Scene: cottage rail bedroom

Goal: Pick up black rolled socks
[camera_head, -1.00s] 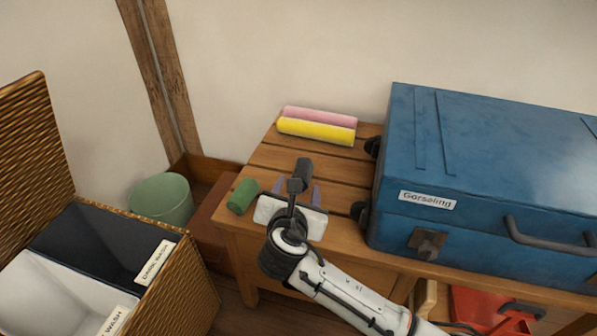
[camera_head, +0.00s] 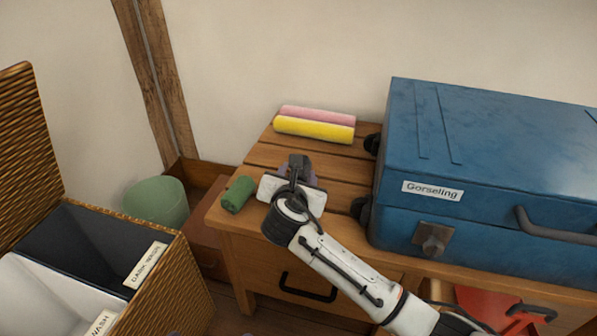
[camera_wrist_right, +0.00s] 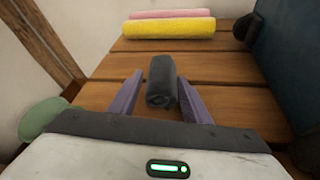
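The black rolled socks (camera_wrist_right: 160,80) lie on the slatted wooden bench top in the right wrist view. In the head view the dark roll (camera_head: 299,162) shows just beyond my right gripper, which partly covers it. My right gripper (camera_head: 298,173) is open, with its two purple fingers on either side of the socks. In the wrist view a gap shows between each finger and the roll, and the gripper does not hold it. My left gripper is out of view.
A green roll (camera_head: 238,194) lies left of my right gripper. Yellow (camera_head: 313,130) and pink (camera_head: 317,114) rolls lie behind. A blue case (camera_head: 480,140) blocks the right side. A wicker hamper (camera_head: 168,285) and green bin (camera_head: 157,203) stand left.

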